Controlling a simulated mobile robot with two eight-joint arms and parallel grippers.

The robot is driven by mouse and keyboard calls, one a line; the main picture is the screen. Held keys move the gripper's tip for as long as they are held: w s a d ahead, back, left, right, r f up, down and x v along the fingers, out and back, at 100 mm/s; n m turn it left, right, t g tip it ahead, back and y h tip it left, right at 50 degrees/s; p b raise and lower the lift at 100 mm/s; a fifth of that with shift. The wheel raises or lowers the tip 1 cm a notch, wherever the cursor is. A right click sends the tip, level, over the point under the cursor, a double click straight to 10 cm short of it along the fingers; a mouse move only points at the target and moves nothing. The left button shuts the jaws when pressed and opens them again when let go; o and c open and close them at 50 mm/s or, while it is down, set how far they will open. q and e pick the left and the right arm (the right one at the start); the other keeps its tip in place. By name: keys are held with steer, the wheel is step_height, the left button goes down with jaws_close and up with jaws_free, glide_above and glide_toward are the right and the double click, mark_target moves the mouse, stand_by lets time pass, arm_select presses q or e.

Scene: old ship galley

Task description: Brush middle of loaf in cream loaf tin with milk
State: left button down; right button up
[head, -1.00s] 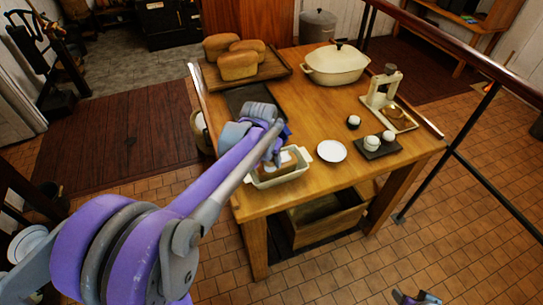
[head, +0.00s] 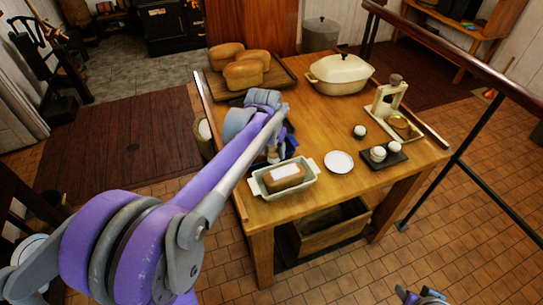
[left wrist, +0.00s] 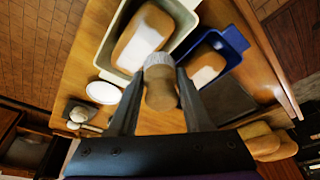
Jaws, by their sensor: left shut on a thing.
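The cream loaf tin (head: 310,187) stands at the table's near edge, and also shows in the left wrist view (left wrist: 102,62). Its brown loaf (head: 287,183) has a broad white patch on top, also seen in the left wrist view (left wrist: 140,42). My left gripper (head: 274,152) is just behind this tin, near the blue loaf tin (left wrist: 233,40), whose loaf (left wrist: 205,67) also carries white. In the left wrist view, my left gripper (left wrist: 158,92) is shut on a brush (left wrist: 161,97) with a wooden handle and pale bristles. My right gripper (head: 421,296) is partly visible at the bottom edge; its jaws are unclear.
A white dish (head: 338,162) lies right of the cream tin. A bread board (head: 284,76) with loaves and a cream pot (head: 340,75) stand at the back.

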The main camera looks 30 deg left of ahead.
arm_select(q)
steer(key=shift+r+p, duration=0.4)
steer(key=shift+r, duration=1.1)
steer(key=shift+w+f, duration=0.1)
steer(key=shift+f, duration=0.05)
